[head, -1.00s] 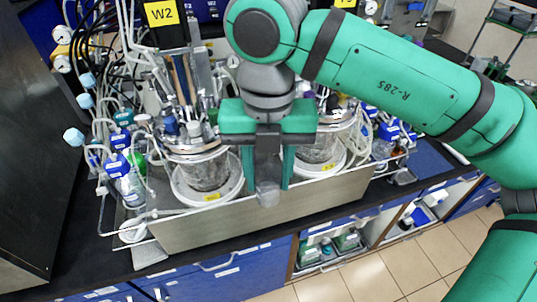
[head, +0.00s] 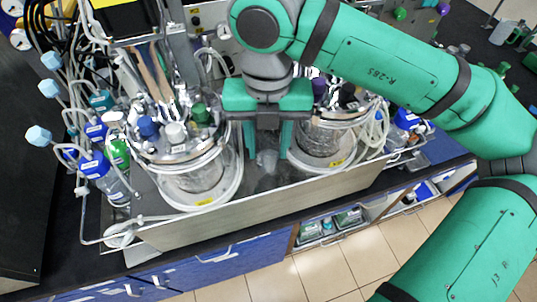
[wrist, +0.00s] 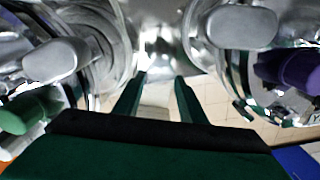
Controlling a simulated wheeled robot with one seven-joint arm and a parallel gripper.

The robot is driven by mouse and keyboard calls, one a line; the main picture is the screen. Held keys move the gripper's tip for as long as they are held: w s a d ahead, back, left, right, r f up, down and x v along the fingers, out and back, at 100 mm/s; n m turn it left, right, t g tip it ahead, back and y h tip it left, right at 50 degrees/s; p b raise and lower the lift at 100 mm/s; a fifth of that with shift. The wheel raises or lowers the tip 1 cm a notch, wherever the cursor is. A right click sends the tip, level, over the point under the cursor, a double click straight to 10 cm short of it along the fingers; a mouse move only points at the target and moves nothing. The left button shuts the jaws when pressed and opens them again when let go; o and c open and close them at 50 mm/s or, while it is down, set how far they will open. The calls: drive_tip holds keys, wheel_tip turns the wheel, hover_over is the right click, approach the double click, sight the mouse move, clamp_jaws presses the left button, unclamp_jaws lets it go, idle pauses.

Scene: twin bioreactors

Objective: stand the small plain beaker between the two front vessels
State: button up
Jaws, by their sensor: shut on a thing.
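The small plain beaker (head: 267,161) is clear and looks upright. It is held between the fingertips of my gripper (head: 267,150), which points down between the two front vessels. The left front vessel (head: 192,180) and the right front vessel (head: 318,138) are glass with metal tops and stand in pale round rims, one on each side of the beaker. In the wrist view my gripper (wrist: 160,78) reaches into the gap between the vessels, and the beaker is hard to make out there. I cannot tell whether the beaker's base touches the tray floor.
A metal tray wall (head: 225,223) runs along the front of the vessels. White tubing loops beside both vessels. Blue-capped bottles (head: 97,165) crowd the left end. Tall fittings rise behind the gripper, so free room around it is narrow.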

sight(269, 159)
wheel_tip(269, 159, down, 4)
drive_tip(key=shift+r, duration=0.25)
drive_tip(key=shift+w+f, duration=0.1)
drive_tip(key=shift+f, duration=0.2)
drive_tip(key=shift+f, duration=0.1)
drive_tip(key=o, duration=1.2)
drive_tip(key=shift+c, duration=0.2)
drive_tip(key=shift+s, duration=0.2)
wheel_tip(269, 159, up, 12)
